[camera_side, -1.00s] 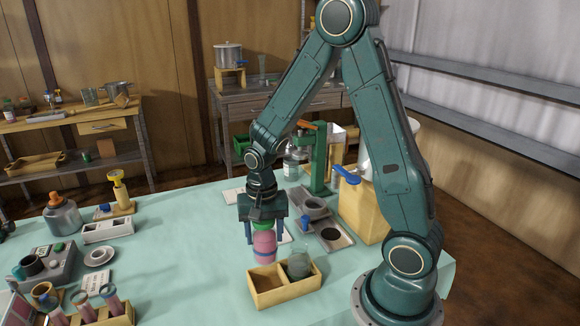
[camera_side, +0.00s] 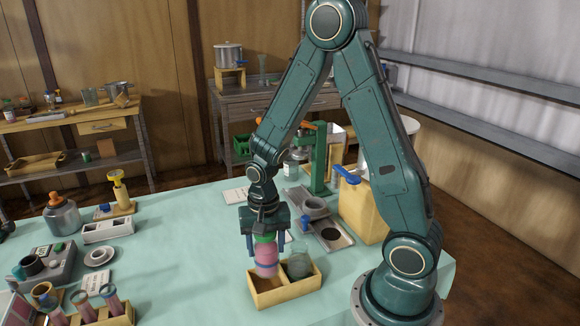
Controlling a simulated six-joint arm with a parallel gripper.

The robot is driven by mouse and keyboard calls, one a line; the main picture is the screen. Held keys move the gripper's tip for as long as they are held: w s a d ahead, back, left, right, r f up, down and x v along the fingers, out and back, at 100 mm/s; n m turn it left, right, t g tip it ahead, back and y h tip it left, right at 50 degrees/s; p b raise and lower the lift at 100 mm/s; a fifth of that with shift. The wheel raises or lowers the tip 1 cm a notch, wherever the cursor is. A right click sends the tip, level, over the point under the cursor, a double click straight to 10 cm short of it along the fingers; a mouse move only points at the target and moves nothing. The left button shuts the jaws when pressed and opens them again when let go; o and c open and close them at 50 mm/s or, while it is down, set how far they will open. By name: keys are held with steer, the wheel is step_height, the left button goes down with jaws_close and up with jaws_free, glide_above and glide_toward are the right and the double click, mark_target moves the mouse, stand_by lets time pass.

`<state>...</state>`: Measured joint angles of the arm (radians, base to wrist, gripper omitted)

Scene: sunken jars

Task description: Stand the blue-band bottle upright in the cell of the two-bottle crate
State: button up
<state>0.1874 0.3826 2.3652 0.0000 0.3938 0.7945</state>
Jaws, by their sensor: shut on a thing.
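The blue-band bottle (camera_side: 266,257) is pink with a blue band and a green top. It is upright, with its lower part at the left cell of the two-bottle crate (camera_side: 271,299). A greenish glass jar (camera_side: 299,267) stands in the crate's right cell, beside the bottle.
Behind the crate is a grey tray with a dark round opening (camera_side: 330,235). A wooden block with a blue lever (camera_side: 362,210) stands to the right. A rack with several pink tubes (camera_side: 122,318) is at the front left. The cloth left of the crate is clear.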

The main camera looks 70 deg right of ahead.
steer(key=shift+f, duration=3.45)
steer(key=shift+f, duration=0.4)
steer(key=o, duration=1.3)
steer(key=shift+r, duration=0.2)
steer(key=shift+r, duration=6.7)
steer(key=shift+r, duration=0.15)
steer(key=shift+r, duration=2.85)
